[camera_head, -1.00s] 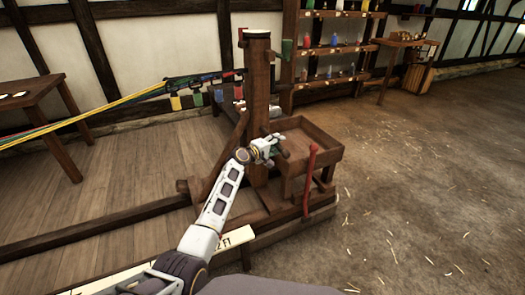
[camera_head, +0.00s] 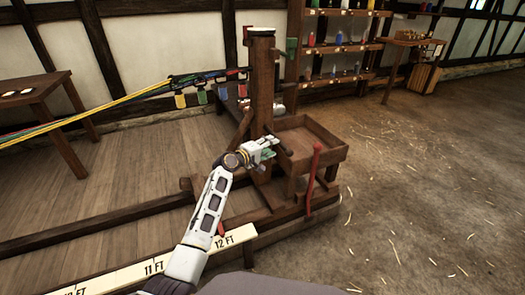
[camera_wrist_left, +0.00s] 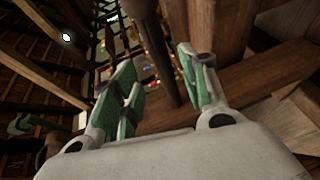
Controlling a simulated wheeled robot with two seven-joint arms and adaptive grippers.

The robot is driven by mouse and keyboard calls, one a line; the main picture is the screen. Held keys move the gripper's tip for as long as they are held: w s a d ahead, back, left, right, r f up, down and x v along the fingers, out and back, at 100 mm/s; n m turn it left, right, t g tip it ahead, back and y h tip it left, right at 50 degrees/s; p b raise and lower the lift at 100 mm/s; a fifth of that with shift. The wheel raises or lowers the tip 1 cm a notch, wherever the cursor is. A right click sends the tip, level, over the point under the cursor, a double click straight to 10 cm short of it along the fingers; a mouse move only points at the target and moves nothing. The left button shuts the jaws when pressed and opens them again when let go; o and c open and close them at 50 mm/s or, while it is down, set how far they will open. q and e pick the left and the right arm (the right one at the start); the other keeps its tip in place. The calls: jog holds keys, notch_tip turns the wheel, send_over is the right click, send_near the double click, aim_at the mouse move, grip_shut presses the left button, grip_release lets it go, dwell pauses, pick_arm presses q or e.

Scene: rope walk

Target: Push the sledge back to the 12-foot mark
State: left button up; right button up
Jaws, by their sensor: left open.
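The sledge (camera_head: 262,85) is a dark wooden frame with an upright post, an open tray (camera_head: 322,150) and a red lever (camera_head: 313,180) on its right side. It stands on low wooden rails. A pale scale board (camera_head: 190,256) runs along the near rail. Its 12 FT mark (camera_head: 226,242) lies just in front of the left part of the sledge's base. My left gripper (camera_head: 270,148) is open beside the post, at the tray's left edge. In the left wrist view its green-padded fingers (camera_wrist_left: 165,85) are apart near dark wood; contact is unclear. My right gripper is out of view.
Coloured strands (camera_head: 100,114) run from the left to hooks with coloured tags near the post. A table (camera_head: 40,88) stands at the left. Shelves with bottles (camera_head: 340,48) stand behind. The straw-strewn floor (camera_head: 430,190) at the right is open.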

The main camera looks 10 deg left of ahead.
pick_arm(q)
jog(key=shift+v, duration=2.1)
